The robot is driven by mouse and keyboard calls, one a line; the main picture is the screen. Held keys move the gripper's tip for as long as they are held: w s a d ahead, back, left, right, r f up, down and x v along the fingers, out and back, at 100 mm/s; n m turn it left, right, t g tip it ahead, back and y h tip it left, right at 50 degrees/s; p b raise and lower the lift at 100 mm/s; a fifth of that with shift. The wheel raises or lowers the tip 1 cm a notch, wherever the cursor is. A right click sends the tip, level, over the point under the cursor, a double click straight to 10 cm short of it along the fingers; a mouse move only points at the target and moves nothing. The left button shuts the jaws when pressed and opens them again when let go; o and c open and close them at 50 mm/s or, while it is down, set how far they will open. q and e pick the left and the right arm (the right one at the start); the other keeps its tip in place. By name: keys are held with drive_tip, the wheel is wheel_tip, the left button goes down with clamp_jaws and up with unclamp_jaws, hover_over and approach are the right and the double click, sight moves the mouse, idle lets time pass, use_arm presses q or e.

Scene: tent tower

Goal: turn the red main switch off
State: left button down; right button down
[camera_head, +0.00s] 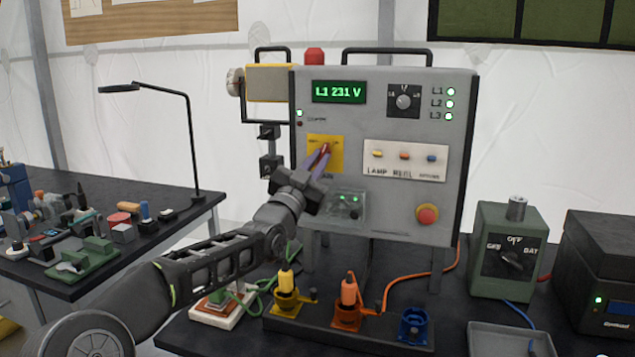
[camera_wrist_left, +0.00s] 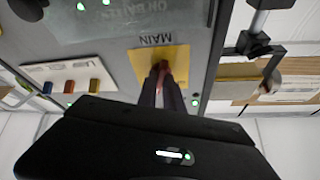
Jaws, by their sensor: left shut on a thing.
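The red main switch (camera_head: 325,148) sits on a yellow plate (camera_head: 338,143) at the left of the grey panel's front. My right gripper is not in view.
Yellow, orange and blue sockets (camera_head: 413,326) stand below. A green box (camera_head: 508,250) stands at right.

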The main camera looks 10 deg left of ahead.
use_arm(q)
drive_tip(key=shift+d+r+n+g+y, duration=0.15)
drive_tip(key=shift+n+y, duration=1.4)
drive_tip(key=shift+n, duration=1.6)
drive_tip(key=shift+d+f+n+g+y, duration=0.1)
drive_tip(key=shift+d+n+g+y, duration=0.15)
drive_tip(key=shift+n+y, duration=2.1)
drive_tip(key=shift+d+r+n+g+y, duration=0.15)
drive_tip(key=shift+n+y, duration=0.65)
drive_tip(key=shift+n, duration=3.1)
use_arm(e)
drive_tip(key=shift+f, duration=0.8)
use_arm(q)
drive_tip(key=shift+a+f, duration=0.1)
drive_tip(key=c, duration=1.5)
unclamp_jaws()
